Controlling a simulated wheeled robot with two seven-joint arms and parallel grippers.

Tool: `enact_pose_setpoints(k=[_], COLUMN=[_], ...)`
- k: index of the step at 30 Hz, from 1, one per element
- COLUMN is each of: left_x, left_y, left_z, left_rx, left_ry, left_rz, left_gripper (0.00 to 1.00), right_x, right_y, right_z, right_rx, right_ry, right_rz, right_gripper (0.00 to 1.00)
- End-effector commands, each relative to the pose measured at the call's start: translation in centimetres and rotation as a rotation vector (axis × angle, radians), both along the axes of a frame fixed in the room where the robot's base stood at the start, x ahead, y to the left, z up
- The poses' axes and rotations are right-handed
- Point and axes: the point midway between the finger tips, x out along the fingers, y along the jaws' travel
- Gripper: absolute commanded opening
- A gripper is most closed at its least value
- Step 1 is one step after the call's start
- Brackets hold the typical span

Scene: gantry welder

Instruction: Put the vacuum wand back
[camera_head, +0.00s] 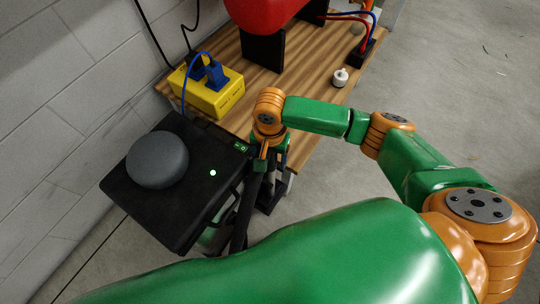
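A dark, slim tube that looks like the vacuum wand (243,217) stands steeply along the right side of a black box-shaped unit (125,190) with a round grey top. My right gripper (266,168) is at the wand's upper end, beside the wooden table's near edge. Its fingers are small and dark here, and I cannot tell whether they grip the wand or are only beside it. The wand's lower end is hidden behind my green arm link. My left gripper is not in view.
A wooden table (305,75) holds a yellow socket box (207,92) with blue plugs, a red tank (262,12) on black supports and a small white knob-like part (340,77). A block wall bounds the left. Concrete floor is open at right.

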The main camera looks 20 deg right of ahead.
Motion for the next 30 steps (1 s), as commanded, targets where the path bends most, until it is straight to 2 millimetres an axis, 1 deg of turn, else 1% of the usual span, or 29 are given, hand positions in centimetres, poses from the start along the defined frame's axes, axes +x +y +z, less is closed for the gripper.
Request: enact_pose_setpoints(k=[3,5,8,12,15,18,22,30], left_x=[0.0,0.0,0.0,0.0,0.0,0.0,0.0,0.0], left_y=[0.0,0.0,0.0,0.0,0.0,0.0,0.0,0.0], left_z=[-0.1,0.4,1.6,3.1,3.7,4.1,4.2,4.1], left_rx=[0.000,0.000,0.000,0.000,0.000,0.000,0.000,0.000], left_ry=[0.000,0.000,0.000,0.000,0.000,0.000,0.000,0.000], left_rz=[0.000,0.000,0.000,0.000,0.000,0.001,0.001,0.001], left_gripper=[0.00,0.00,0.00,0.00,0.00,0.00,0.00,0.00], right_x=[0.0,0.0,0.0,0.0,0.0,0.0,0.0,0.0], right_y=[0.0,0.0,0.1,0.1,0.1,0.1,0.1,0.1], right_z=[0.1,0.9,3.5,7.7,10.1,11.6,12.3,12.2], right_rx=[0.000,0.002,0.002,0.003,0.003,0.001,0.001,0.001], right_ry=[-0.001,-0.001,-0.002,-0.002,-0.002,0.000,0.001,0.001], right_rz=[0.000,0.001,0.002,0.001,0.001,0.000,0.000,0.000], right_gripper=[0.74,0.74,0.74,0.74,0.74,0.74,0.74,0.74])
